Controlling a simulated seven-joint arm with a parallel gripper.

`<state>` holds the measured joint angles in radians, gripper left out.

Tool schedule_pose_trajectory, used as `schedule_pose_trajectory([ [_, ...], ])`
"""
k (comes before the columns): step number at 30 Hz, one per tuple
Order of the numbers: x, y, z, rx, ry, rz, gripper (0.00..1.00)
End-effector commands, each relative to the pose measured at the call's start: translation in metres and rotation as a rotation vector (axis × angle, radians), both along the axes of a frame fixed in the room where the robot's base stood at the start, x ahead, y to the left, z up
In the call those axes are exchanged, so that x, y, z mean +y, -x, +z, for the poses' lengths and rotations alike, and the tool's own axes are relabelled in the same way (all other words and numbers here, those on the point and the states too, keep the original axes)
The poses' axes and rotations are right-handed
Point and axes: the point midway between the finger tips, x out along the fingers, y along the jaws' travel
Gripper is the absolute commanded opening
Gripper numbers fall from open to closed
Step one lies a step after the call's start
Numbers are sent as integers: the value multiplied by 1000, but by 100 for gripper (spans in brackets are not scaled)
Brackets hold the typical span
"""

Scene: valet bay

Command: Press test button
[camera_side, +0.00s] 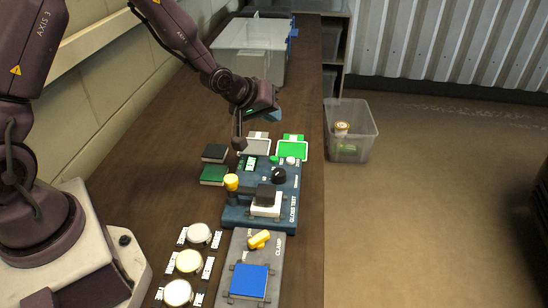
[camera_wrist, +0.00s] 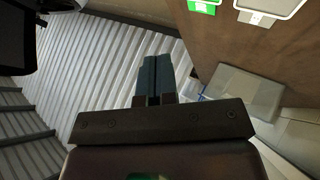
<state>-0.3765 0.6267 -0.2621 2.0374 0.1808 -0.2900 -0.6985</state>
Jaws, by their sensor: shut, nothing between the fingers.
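The blue gloss test unit (camera_side: 288,212) stands on the brown bench in the side view. Its far end has a small display (camera_side: 250,163), a green button (camera_side: 274,159) and a pale button (camera_side: 291,160). I cannot read which is the test button. A black knob (camera_side: 279,176) sits nearer, and a black block rests on a white piece (camera_side: 266,208). In the wrist view the fingers (camera_wrist: 155,68) are together; the unit is not seen there.
A yellow-topped lever (camera_side: 231,183) rises at the unit's left edge. Black (camera_side: 215,153) and green (camera_side: 214,175) blocks lie left. A grey clamp plate (camera_side: 238,245) and several round jars are nearer. White-framed (camera_side: 256,147) and green-framed (camera_side: 292,150) trays lie just beyond the unit.

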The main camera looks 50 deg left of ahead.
Motion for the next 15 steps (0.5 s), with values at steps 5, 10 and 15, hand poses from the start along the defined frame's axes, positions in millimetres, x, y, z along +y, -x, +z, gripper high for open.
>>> schedule_pose_trajectory([
  [5, 0, 0, 0, 1, -2, -1, 0],
  [10, 0, 1, -7, 5, -2, -3, 0],
  [15, 0, 1, -28, 7, -2, -3, 0],
])
